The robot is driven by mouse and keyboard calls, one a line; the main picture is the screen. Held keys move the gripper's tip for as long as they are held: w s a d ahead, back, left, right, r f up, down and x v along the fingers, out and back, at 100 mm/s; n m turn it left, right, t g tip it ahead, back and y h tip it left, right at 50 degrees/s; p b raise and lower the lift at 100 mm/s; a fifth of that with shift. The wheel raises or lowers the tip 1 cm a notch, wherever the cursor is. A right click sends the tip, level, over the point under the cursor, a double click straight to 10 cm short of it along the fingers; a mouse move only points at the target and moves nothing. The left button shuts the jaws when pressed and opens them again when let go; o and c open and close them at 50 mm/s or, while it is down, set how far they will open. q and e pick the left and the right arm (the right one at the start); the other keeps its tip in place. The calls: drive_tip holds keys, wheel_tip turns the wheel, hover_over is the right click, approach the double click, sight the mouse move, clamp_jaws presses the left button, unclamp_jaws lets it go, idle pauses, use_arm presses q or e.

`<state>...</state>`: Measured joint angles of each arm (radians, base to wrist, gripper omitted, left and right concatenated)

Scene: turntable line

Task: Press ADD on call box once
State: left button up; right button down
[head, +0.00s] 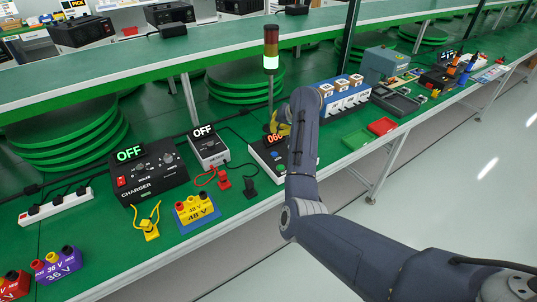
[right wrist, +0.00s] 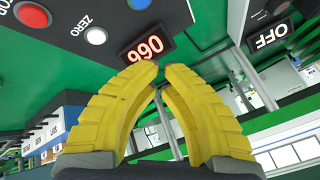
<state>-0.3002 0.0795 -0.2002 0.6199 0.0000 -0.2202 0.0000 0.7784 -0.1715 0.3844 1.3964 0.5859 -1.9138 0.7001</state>
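The call box (head: 266,160) is a dark-topped, white-sided box with a red lit display (head: 275,138), standing under the stack light and partly hidden by my right arm. In the right wrist view the display (right wrist: 147,48) appears upside down. That view also shows a white button (right wrist: 96,36) marked ZERO, a red button (right wrist: 33,14), and part of a blue button (right wrist: 139,3) at the top edge. No ADD label is readable. My right gripper (right wrist: 158,68) has yellow fingers with their tips together, empty, by the display end of the box. My left gripper is not in view.
The stack light (head: 271,50) stands behind the box with its bottom segment lit white-green. To the left are a power unit (head: 208,146) reading OFF and a charger (head: 150,172) reading OFF. A blue-and-white rack (head: 345,97) stands to the right.

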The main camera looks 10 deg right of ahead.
sight(272, 152)
drive_tip(key=shift+w+a+r+y, duration=0.1)
drive_tip(key=shift+a+r+y, duration=0.15)
drive_tip(key=shift+a, duration=0.4)
drive_tip(key=shift+w+a+r+y, duration=0.15)
drive_tip(key=shift+a+r, duration=0.15)
drive_tip(key=shift+a, duration=0.3)
drive_tip(key=shift+f, duration=4.4)
drive_tip(key=shift+s+f, duration=0.1)
drive_tip(key=shift+f, duration=0.05)
drive_tip(key=shift+f, duration=0.3)
drive_tip(key=shift+f, duration=0.4)
drive_tip(key=shift+r, duration=0.8)
drive_tip(key=shift+r, duration=0.1)
